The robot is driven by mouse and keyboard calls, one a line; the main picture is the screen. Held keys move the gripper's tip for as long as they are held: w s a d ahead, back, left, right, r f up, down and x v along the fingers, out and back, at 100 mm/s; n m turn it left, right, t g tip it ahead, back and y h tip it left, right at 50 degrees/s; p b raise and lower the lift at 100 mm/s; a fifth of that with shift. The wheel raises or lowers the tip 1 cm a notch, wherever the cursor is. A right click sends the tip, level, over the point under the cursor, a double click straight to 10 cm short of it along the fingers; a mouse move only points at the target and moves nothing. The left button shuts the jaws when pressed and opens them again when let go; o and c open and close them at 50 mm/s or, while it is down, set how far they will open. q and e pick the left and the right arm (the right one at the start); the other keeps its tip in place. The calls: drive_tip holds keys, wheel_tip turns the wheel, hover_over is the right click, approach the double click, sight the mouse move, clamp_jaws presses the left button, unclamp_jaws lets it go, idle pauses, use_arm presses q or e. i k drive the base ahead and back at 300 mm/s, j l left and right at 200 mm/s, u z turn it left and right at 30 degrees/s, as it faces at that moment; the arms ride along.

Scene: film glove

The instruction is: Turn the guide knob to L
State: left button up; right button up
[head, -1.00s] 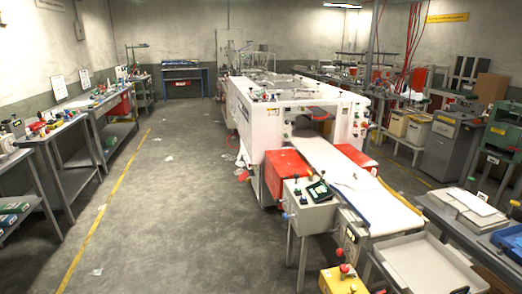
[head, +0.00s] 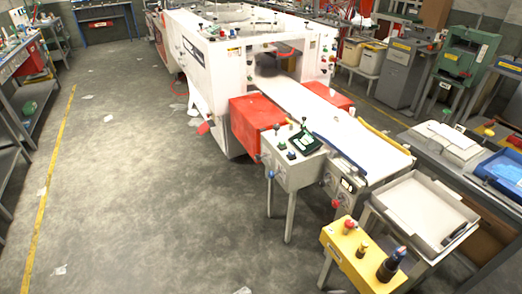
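No knob can be read as the guide knob, and no L mark is legible. A grey control box (head: 292,168) on legs stands at the front of the white machine (head: 225,58), with several small knobs and a dark green panel (head: 303,141) on top. Beside it, a panel with small dials (head: 346,185) sits under the end of the white conveyor (head: 330,115). A yellow box (head: 352,255) in front carries a red-topped button (head: 348,226), a small knob (head: 362,249) and a larger black knob (head: 392,263). Neither of my grippers is in view.
A pale tray (head: 425,212) stands right of the conveyor end. A bench with a blue tray (head: 500,172) runs along the right. Red covers (head: 255,122) flank the conveyor. Open grey floor (head: 145,190) with a yellow line (head: 48,185) lies left.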

sight(258, 158)
drive_tip(key=i+j+z, duration=0.4)
drive_tip(key=i+j, duration=0.55)
drive_tip(key=i+j+z, duration=0.1)
drive_tip(key=i+j, duration=0.65)
drive_tip(key=j, duration=0.1)
